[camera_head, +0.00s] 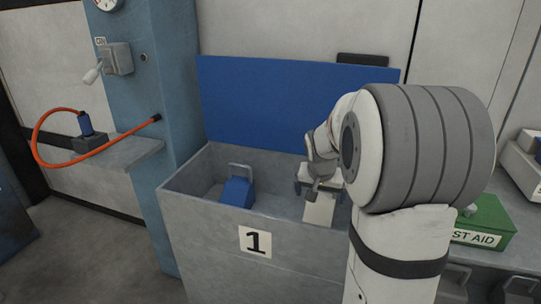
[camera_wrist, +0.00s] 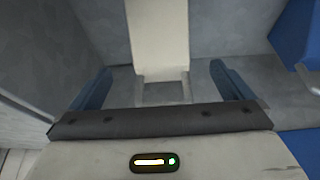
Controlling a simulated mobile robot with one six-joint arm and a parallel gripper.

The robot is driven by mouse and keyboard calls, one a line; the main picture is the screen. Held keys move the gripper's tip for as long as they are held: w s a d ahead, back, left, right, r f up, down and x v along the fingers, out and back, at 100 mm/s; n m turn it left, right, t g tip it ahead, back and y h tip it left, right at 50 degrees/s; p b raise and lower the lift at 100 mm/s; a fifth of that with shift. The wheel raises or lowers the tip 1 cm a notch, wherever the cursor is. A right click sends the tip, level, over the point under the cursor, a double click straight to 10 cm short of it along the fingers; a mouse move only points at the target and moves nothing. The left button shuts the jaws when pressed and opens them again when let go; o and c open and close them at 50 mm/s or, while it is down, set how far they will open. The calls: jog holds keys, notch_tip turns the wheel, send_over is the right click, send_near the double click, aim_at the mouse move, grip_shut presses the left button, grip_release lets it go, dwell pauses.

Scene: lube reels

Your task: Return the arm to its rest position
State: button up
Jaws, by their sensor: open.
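My arm reaches over the grey bin marked 1 (camera_head: 205,230), with my gripper (camera_head: 318,180) pointing down into it. In the wrist view the two blue fingers of my gripper (camera_wrist: 160,82) stand wide apart. A pale block (camera_head: 320,209) lies in the bin below my gripper. It also shows in the wrist view (camera_wrist: 160,40), ahead of and between the fingers, with a gap on each side. A blue block with a grey handle (camera_head: 237,191) sits in the bin to the left. My forearm hides the bin's right part.
The bin's blue lid (camera_head: 270,105) stands open behind it. At left, an orange hose (camera_head: 60,163) loops over a shelf (camera_head: 110,157) by a blue column (camera_head: 150,60). A green first aid box (camera_head: 487,222) is at right, close to my arm.

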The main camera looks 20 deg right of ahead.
jog(key=s+a+r+n+y+p, duration=0.1)
jog(key=s+a+r+n+p, duration=0.2)
jog(key=s+a+r+p, duration=0.5)
jog(key=s+a+r+n+g+y+p, duration=0.1)
jog(key=s+a+r+n+p, duration=0.2)
jog(key=s+a+r+p, duration=0.5)
jog(key=s+r+p, duration=0.5)
jog(key=s+r, duration=0.2)
jog(key=shift+s+a+r+n+y+p, duration=0.2)
jog(key=shift+a+n+y+p, duration=0.1)
jog(key=shift+n+p, duration=0.1)
